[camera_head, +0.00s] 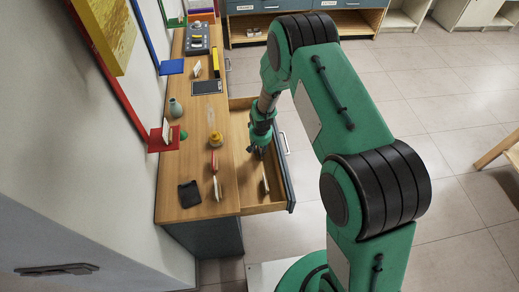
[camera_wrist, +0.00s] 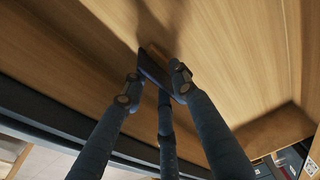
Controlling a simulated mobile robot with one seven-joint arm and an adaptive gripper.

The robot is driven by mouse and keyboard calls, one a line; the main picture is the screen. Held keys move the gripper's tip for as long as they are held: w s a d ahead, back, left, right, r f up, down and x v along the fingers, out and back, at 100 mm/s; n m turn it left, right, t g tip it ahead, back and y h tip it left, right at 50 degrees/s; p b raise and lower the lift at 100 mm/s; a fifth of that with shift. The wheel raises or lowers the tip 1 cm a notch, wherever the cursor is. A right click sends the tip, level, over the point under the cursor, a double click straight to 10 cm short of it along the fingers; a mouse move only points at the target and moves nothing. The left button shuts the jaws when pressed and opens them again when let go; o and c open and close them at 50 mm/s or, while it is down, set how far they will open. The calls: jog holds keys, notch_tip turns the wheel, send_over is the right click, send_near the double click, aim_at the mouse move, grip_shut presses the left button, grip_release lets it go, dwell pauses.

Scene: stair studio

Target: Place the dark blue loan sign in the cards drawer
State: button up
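The open drawer (camera_head: 278,207) has a pale wooden inside and a dark front, and it sticks out from the right side of the desk. My gripper (camera_head: 257,152) is down inside it, toward its far half. In the wrist view, the fingers of my gripper (camera_wrist: 157,78) are closed around a small dark plate, which looks like the dark blue loan sign (camera_wrist: 154,67). The plate is tilted, close above or touching the drawer's wooden floor (camera_wrist: 235,55); I cannot tell which. Its lettering is not visible. The drawer's label is not readable.
A pale card (camera_head: 265,185) stands in the drawer's near part. The tiled floor to the right is mostly clear.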

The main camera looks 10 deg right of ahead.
notch_tip(320, 180, up, 12)
jog(key=s+p, duration=0.1)
jog(key=p, duration=0.1)
jog(key=shift+s, duration=0.4)
dwell(0.4)
jog(key=shift+r, duration=0.1)
dwell(0.5)
jog(key=s+d+r+t, duration=0.15)
jog(key=s+r, duration=0.25)
jog(key=r, duration=0.7)
jog(key=s+d+r, duration=0.2)
jog(key=s+r, duration=0.1)
jog(key=r, duration=0.8)
jog(key=s+d+r, duration=0.2)
jog(key=s+r, duration=0.2)
jog(key=r, duration=0.8)
jog(key=s+d+r, duration=0.1)
jog(key=s+r, duration=0.3)
jog(key=s, duration=0.4)
jog(key=s+d+r+t, duration=0.1)
jog(key=s+r, duration=0.4)
jog(key=s, duration=0.4)
jog(key=s+d+r+t, duration=0.1)
jog(key=s+r, duration=0.3)
jog(key=s, duration=0.5)
jog(key=shift+s+d+r, duration=0.2)
jog(key=shift+d+r, duration=0.2)
jog(key=shift+d, duration=0.1)
